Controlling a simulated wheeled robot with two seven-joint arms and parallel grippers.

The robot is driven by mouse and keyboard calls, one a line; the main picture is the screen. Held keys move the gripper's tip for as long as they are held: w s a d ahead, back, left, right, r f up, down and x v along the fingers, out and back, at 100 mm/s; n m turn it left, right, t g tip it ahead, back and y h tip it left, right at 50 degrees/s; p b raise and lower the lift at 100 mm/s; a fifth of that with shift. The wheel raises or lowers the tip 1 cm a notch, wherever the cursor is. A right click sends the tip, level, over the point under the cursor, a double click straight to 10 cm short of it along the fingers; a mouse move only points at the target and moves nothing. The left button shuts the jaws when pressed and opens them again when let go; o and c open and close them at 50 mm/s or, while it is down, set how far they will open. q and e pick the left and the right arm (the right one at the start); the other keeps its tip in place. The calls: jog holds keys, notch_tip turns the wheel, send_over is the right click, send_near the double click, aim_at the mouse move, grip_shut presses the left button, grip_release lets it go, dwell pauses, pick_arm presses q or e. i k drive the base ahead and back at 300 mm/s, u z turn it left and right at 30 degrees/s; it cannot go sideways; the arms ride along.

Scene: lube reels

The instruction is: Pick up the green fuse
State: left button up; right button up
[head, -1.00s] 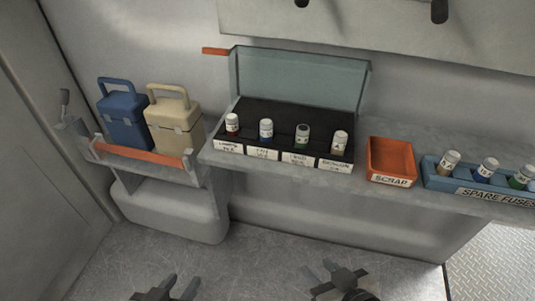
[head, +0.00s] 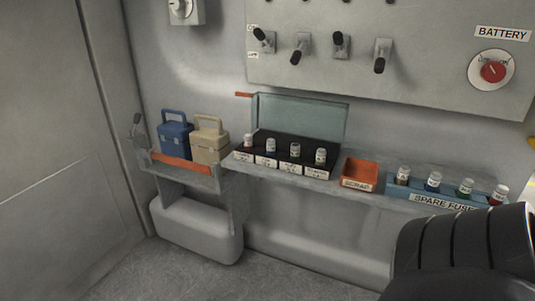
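A fuse with a green band (head: 466,187) stands third from left in the blue spare-fuse tray (head: 419,199) on the shelf at the right. Another fuse with a dull green body (head: 295,151) stands third from left in the open dark fuse box (head: 325,133) mid-shelf. Other white-capped fuses stand beside each of them. Neither gripper is in view. A ribbed black part of my own arm fills the lower right corner, close below the spare-fuse tray.
An orange scrap bin (head: 359,174) sits between the fuse box and the spare tray. A blue cooler (head: 174,139) and a beige cooler (head: 209,143) stand on a left rack. A switch panel (head: 430,60) with a red battery knob (head: 493,71) hangs above. The floor at lower left is clear.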

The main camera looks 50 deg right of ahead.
aim_at(295, 148)
jog(key=i, duration=1.2)
jog(key=z, duration=0.4)
